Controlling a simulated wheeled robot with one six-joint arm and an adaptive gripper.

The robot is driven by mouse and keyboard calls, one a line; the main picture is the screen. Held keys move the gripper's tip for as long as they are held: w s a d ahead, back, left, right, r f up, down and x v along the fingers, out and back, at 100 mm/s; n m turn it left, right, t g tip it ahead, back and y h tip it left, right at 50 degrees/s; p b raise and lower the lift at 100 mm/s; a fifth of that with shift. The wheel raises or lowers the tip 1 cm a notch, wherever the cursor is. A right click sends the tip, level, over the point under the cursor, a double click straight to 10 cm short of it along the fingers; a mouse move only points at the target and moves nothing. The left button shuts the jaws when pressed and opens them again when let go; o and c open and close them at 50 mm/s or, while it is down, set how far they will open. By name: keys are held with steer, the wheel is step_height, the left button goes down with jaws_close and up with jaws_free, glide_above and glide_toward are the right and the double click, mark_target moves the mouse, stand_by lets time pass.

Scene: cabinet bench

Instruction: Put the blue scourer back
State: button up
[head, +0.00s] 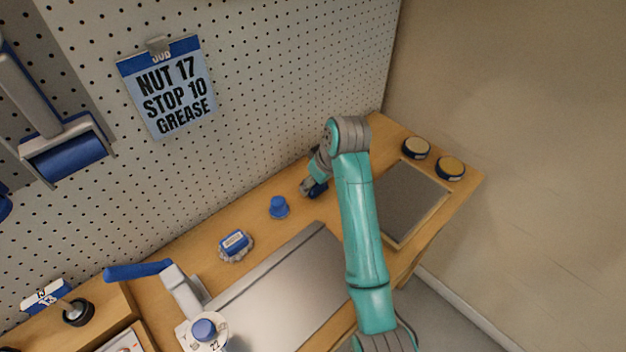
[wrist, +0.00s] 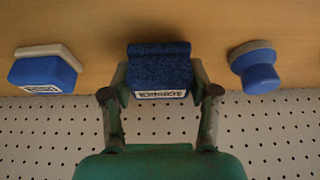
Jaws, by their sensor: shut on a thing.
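The blue scourer (wrist: 158,68) is a dark blue, rough-textured block with a white printed label on its near side. In the wrist view it sits between the two fingers of my gripper (wrist: 158,90), which is shut on it. In the head view my gripper (head: 314,186) is low over the back of the wooden bench, close to the pegboard, and the scourer (head: 318,190) shows only as a small dark blue patch, partly hidden by the gripper. I cannot tell whether it touches the bench.
A round blue knob-shaped tool (head: 279,207) stands beside my gripper; it also shows in the wrist view (wrist: 260,76). A blue block with a pale base (wrist: 44,73) is on the other side. A labelled blue brush (head: 236,244), metal plate (head: 285,295) and two round tins (head: 450,168) are on the bench.

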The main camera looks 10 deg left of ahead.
steer(key=shift+f, duration=0.4)
steer(key=shift+f, duration=0.15)
steer(key=o, duration=1.1)
